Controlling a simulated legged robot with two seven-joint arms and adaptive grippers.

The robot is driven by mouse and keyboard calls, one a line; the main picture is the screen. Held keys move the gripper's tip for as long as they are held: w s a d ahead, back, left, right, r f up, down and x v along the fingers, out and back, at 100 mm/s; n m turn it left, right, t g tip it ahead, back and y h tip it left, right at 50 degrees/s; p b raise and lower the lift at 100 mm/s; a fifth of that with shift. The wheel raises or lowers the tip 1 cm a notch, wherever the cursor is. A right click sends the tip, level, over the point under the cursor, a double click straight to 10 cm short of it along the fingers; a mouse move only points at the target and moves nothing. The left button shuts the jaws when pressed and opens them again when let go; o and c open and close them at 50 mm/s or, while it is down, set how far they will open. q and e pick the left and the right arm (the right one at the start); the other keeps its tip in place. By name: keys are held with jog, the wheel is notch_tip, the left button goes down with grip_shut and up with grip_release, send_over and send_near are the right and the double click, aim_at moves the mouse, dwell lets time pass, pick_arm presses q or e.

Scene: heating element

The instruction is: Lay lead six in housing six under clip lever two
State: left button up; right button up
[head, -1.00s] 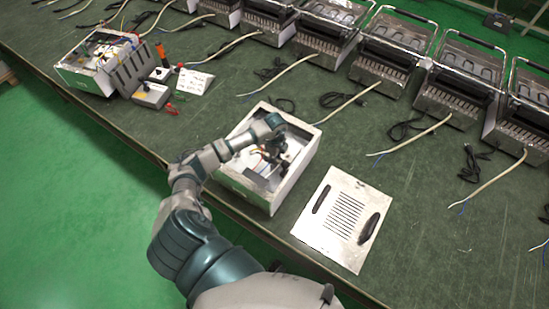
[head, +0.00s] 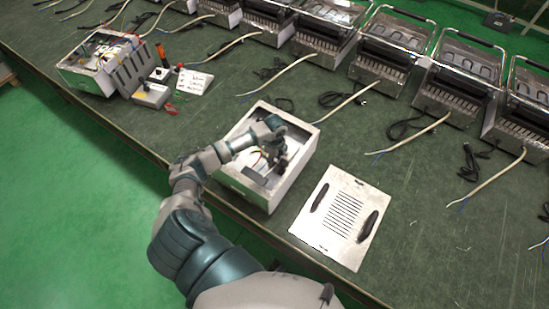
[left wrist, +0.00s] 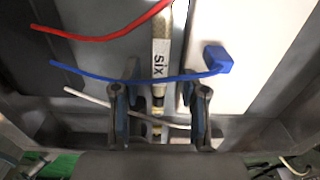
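The open housing (head: 296,172) stands on the bench in the head view, a pale metal box with wires inside. My left gripper (head: 276,158) reaches down into it; any mark for housing six is unreadable. In the left wrist view, a tan lead (left wrist: 160,62) labelled SIX runs between the fingers of my left gripper (left wrist: 160,118). The fingers stand apart, with gaps beside the lead. A red wire (left wrist: 95,37), a blue wire (left wrist: 120,77) and a white wire (left wrist: 100,102) cross there. A blue block (left wrist: 217,59) is at right; I cannot tell whether it is clip lever two. My right gripper is not in view.
A slotted cover plate (head: 340,215) with two black handles lies right of the housing. Several heater units (head: 455,85) with pale leads line the back. Another open box (head: 90,65) and a small grey control box (head: 150,95) are at left. The right front bench is clear.

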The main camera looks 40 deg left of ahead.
pick_arm(q)
jog(key=shift+d+r, duration=0.1)
jog(key=shift+d, duration=0.15)
jog(key=shift+r, duration=0.4)
jog(key=r, duration=0.7)
jog(key=shift+w+a+p, duration=0.1)
jog(key=shift+a+p, duration=0.2)
notch_tip(320, 180, up, 4)
jog(key=shift+d+r, duration=0.15)
jog(key=shift+r, duration=0.1)
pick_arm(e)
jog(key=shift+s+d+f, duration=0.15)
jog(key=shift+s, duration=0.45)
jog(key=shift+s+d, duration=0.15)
